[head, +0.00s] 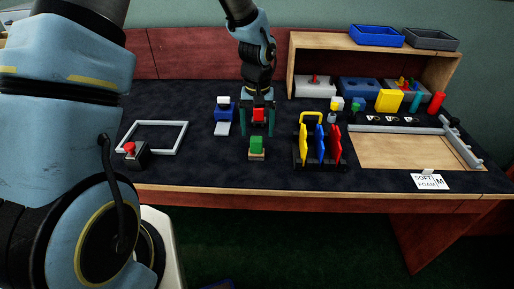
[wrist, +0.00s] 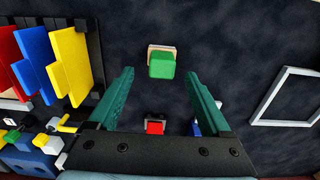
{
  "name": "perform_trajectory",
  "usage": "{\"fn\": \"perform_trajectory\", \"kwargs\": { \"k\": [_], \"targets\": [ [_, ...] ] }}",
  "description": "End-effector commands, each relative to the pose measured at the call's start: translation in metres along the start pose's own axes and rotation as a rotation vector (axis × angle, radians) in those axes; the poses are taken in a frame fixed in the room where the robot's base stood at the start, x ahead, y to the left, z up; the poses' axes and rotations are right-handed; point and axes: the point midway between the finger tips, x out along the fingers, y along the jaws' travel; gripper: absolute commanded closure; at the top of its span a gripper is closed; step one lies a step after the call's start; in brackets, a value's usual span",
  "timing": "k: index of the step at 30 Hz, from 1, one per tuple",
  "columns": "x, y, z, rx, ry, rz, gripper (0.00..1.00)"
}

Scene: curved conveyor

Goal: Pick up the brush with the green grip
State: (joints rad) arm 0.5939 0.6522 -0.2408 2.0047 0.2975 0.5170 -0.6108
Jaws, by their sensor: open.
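The brush with the green grip (head: 256,143) stands on the dark mat, with a pale base under its green block. In the wrist view the green grip (wrist: 161,66) lies centred between the lines of my fingers, at and just beyond their tips. My gripper (head: 257,132) is open and empty, its teal fingers pointing down behind the green brush in the head view; the open fingers also show in the wrist view (wrist: 159,74). A red-gripped item (head: 258,115) shows between the fingers in the head view, and near the palm in the wrist view (wrist: 154,127).
A blue item with a white front (head: 222,113) stands left of my gripper. A black rack (head: 299,163) with blue, red and yellow paddles stands close right. A white frame (head: 184,136) and red button box (head: 131,153) lie left. Mat around the green brush is clear.

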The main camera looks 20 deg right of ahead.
Motion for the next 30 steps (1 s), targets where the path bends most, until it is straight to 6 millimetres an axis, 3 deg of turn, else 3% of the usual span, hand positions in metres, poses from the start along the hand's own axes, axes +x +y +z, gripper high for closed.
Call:
{"fn": "perform_trajectory", "kwargs": {
  "k": [9,19,30],
  "targets": [
    [0.039,-0.002,-0.001,0.0,-0.004,-0.001,0.18],
    [0.048,-0.003,-0.001,0.0,-0.001,0.0,0.18],
    [0.047,-0.003,-0.001,0.0,-0.001,0.0,0.58]
  ]
}}
